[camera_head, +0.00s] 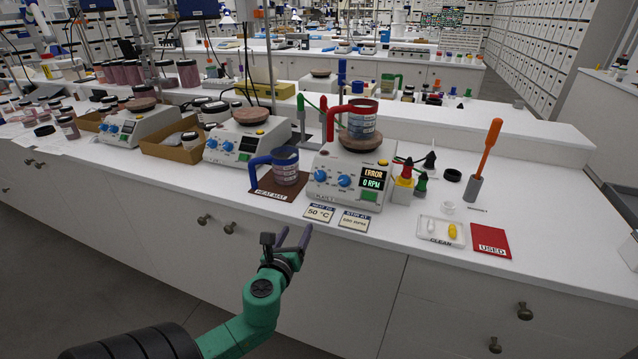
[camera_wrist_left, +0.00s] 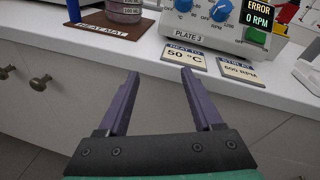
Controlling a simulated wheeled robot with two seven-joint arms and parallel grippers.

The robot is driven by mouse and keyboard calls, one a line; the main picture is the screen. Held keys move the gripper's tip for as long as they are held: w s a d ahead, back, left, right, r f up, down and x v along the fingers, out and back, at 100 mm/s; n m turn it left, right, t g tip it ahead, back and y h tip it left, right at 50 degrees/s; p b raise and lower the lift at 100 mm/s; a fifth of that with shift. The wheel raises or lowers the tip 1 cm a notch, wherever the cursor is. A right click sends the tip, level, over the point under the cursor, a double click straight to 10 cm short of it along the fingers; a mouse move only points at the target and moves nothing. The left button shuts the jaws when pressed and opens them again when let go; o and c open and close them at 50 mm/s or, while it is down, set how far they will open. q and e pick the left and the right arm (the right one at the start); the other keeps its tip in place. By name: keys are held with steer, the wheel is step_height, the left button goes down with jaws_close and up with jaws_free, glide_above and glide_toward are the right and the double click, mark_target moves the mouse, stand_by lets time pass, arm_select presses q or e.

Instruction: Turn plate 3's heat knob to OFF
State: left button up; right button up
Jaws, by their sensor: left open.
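Plate 3 (camera_head: 333,200) is a white hotplate on the bench in the head view, with two blue knobs and a display reading ERROR and 0 RPM. Its left knob (camera_head: 321,176) and right knob (camera_head: 345,180) sit side by side. In the left wrist view the left knob (camera_wrist_left: 183,5) is cut by the top edge, and the right knob (camera_wrist_left: 221,11) has OFF and RPM marks near it. Which way the knobs point is too small to tell. My left gripper (camera_head: 294,237) is open and empty, in front of the bench edge, apart from plate 3. It also shows in the left wrist view (camera_wrist_left: 160,76).
A red-handled beaker (camera_head: 361,122) stands on plate 3. A blue-handled beaker (camera_head: 285,167) stands on the brown heat mat (camera_head: 267,187) to its left.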

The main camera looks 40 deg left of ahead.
mark_target(318, 179)
arm_select(q)
step_height(318, 179, up, 7)
steer(key=d+m+t, duration=0.2)
steer(key=m, duration=0.1)
steer(key=p+x, duration=0.1)
steer(key=x, duration=1.3)
steer(key=shift+w+a+r, duration=0.1)
steer(key=shift+w, duration=0.2)
steer(key=shift+s+n, duration=0.1)
steer(key=shift+n, duration=0.2)
jaws_close()
